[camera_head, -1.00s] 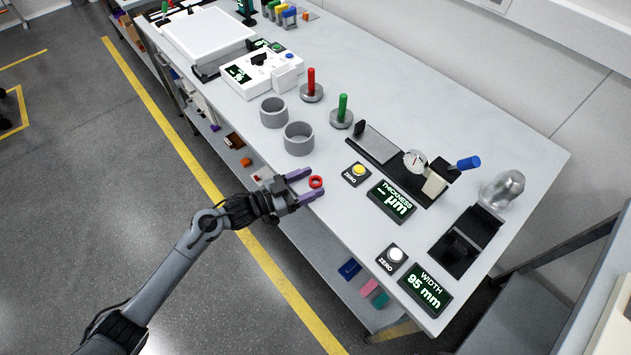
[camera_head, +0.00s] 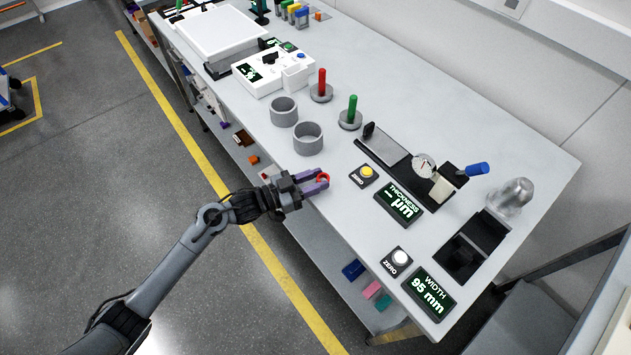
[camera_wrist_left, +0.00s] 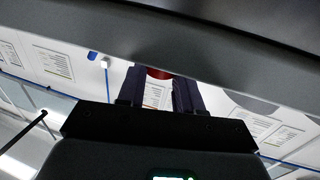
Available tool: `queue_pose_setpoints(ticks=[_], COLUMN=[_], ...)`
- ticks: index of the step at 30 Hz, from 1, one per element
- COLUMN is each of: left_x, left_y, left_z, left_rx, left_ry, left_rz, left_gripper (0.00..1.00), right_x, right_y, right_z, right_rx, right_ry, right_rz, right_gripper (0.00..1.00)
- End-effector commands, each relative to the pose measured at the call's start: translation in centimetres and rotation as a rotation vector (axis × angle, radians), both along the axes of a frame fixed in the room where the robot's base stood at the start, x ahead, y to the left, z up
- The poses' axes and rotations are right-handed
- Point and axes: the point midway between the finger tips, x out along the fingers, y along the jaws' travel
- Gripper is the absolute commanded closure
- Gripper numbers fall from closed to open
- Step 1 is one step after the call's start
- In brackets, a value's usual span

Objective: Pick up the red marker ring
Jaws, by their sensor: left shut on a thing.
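The red marker ring (camera_head: 323,178) is at the near edge of the white bench, between the purple fingertips of my left gripper (camera_head: 318,182). The gripper is shut on it, and the fingers hide part of the ring. In the left wrist view a red piece of the ring (camera_wrist_left: 158,73) shows between the two dark fingers of the left gripper (camera_wrist_left: 160,84). I cannot tell whether the ring still touches the bench. My right gripper is not in view.
Two grey cups (camera_head: 308,139) stand just behind the gripper. A red peg (camera_head: 322,82) and a green peg (camera_head: 352,109) on round bases stand farther back. A yellow zero button (camera_head: 366,172) and the thickness display (camera_head: 400,204) lie to the right.

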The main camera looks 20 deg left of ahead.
Motion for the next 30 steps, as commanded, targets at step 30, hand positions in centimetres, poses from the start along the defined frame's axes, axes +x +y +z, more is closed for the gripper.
queue_pose_setpoints(ticks=[30], left_x=[-3.0], left_y=[-11.2], left_z=[9.5], left_rx=[-0.001], left_ry=[-0.001], left_rz=[0.0], left_gripper=[0.93], right_x=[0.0], right_y=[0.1], right_z=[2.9], right_rx=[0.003], right_ry=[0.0], right_rz=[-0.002], right_gripper=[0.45])
